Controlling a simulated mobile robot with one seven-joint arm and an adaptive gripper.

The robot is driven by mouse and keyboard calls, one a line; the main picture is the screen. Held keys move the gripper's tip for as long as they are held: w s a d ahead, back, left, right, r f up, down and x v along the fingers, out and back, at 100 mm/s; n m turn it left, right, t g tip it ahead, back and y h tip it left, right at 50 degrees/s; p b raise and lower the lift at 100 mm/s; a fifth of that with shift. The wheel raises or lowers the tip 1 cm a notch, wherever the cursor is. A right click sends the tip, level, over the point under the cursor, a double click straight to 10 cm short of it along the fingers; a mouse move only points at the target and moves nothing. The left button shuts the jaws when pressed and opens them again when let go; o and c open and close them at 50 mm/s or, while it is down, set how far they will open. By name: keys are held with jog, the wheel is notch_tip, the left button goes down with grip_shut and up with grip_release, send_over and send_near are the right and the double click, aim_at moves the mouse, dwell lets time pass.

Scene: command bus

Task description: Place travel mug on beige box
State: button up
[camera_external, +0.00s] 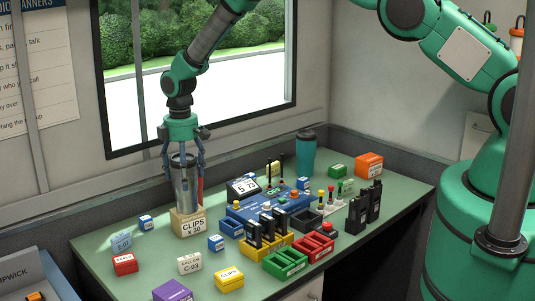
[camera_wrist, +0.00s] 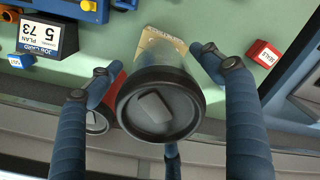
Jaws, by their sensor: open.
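A silver travel mug (camera_external: 186,191) with a dark lid stands upright and appears to rest on the beige box (camera_external: 188,223) labelled "CLIPS x 30". In the wrist view the mug's dark lid (camera_wrist: 160,105) fills the middle, with a corner of the beige box (camera_wrist: 158,36) showing beyond it. My gripper (camera_external: 184,174) is open, pointing down, with its fingers around the upper part of the mug. In the wrist view my gripper (camera_wrist: 155,63) has its fingertips spread on both sides of the mug, with small gaps. The mug's underside is hidden.
A red cylindrical thing (camera_external: 200,188) with a dark top stands close behind the mug. A teal mug (camera_external: 306,153) stands at the back. A blue console (camera_external: 263,206), a display (camera_external: 243,188), trays, radios and small labelled boxes crowd the green table (camera_external: 107,258). The window wall is close behind.

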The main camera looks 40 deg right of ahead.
jog(key=shift+r, duration=0.1)
notch_tip(320, 180, up, 12)
jog(key=shift+r+b, duration=0.1)
jog(key=shift+b, duration=0.8)
dwell(0.5)
